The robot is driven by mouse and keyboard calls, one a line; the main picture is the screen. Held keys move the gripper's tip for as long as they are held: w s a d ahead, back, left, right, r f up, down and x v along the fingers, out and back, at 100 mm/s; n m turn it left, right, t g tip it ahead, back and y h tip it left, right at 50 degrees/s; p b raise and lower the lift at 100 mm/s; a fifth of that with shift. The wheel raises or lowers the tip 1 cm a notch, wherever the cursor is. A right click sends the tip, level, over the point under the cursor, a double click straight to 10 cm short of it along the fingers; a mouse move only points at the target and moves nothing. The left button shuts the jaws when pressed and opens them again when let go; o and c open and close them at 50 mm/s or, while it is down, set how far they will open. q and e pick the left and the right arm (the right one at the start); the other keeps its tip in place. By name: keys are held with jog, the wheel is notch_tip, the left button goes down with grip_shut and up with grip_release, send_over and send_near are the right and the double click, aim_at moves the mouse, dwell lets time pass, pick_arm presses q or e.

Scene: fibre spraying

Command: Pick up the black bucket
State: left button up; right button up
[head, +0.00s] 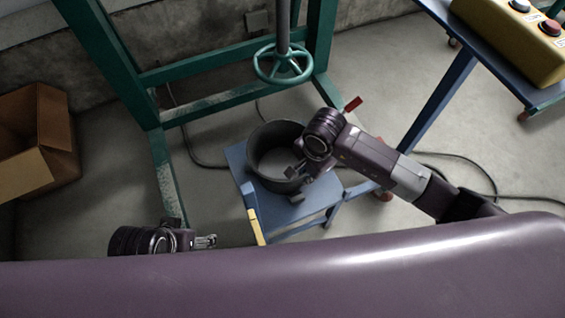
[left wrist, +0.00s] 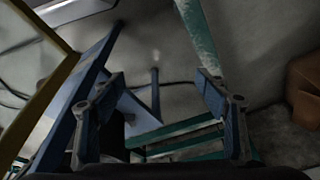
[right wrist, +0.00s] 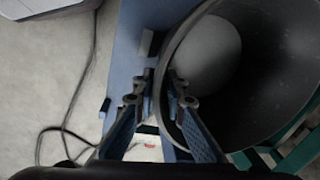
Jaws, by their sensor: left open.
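The black bucket (head: 264,132) is upright over the small blue table (head: 299,207). I cannot tell whether its base touches the table top. My right gripper (head: 297,172) is at the bucket's near right rim. In the right wrist view its fingers (right wrist: 161,82) are close together on both sides of the wall of the bucket (right wrist: 255,60), shut on the rim. The bucket's interior looks grey and shows no separate object. My left gripper (head: 207,241) is open and empty, low and left of the table. Its spread fingers show in the left wrist view (left wrist: 158,85).
A green frame (head: 220,70) with a handwheel (head: 283,64) stands behind the bucket. A cardboard box (head: 38,140) is at the left. A blue cart with a yellow button box (head: 515,35) is at the upper right. Cables (head: 460,160) lie on the floor.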

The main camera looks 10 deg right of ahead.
aim_at(300, 184)
jog(key=f, duration=0.1)
jog(key=f+b, duration=0.1)
jog(key=f, duration=0.1)
jog(key=a+f, duration=0.1)
jog(key=f, duration=0.1)
jog(key=shift+w+f+b, duration=0.15)
jog(key=shift+w+b, duration=0.1)
jog(key=shift+b, duration=0.05)
jog(key=shift+w+f, duration=0.1)
jog(key=shift+f, duration=0.2)
pick_arm(q)
jog(key=shift+v, duration=0.9)
jog(key=shift+s+a, duration=0.1)
jog(key=shift+s, duration=0.05)
pick_arm(e)
grip_shut()
